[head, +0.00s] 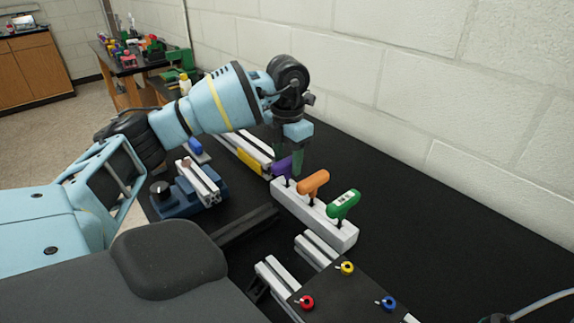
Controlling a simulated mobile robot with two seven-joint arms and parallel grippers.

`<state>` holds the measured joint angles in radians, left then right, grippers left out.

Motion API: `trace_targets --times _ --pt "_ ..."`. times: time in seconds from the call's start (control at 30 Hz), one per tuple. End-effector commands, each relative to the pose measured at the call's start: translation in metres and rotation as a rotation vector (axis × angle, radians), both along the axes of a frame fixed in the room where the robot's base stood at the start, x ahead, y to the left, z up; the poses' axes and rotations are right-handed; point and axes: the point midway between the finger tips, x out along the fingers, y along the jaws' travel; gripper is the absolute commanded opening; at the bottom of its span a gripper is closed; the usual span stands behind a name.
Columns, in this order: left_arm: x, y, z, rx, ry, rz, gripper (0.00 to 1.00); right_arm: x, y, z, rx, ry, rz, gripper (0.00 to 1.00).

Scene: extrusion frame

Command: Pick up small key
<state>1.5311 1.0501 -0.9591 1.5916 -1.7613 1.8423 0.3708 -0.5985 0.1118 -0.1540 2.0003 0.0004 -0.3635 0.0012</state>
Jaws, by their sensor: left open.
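Three T-handled keys stand upright in a white block (318,222): a purple one (281,167), an orange one (313,184) and a green one (343,204). The purple handle looks the smallest and the green one the largest, so the purple one is probably the small key. My left gripper (289,158) points down at the purple handle, with its dark green fingers open. One finger partly covers this handle. I cannot tell whether the fingers touch it. My right gripper is not in view.
Left of the block are a blue vise (182,196) holding an aluminium extrusion (199,180), and a dark bar (237,227). In front is a dark plate (347,293) with red, yellow and blue knobs. A white brick wall (410,110) runs behind. The black tabletop right of the block is clear.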

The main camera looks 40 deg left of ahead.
Motion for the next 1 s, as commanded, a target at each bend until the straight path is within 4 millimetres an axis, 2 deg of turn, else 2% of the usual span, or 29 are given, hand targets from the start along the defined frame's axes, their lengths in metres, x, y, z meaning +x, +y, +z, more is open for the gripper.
trace_targets --times 0.2,0.43,0.8,1.0 --pt "0.000 0.000 -0.019 -0.001 0.000 0.000 0.49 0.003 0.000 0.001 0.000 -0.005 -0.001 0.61" --pt "0.000 0.000 -0.020 0.000 -0.001 0.000 0.49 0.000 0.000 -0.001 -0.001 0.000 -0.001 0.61" --pt "0.000 0.000 -0.020 0.000 -0.001 0.001 0.01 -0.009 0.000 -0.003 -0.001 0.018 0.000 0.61" --pt "0.000 0.000 -0.019 0.000 -0.002 0.001 0.01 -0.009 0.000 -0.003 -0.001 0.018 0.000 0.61"
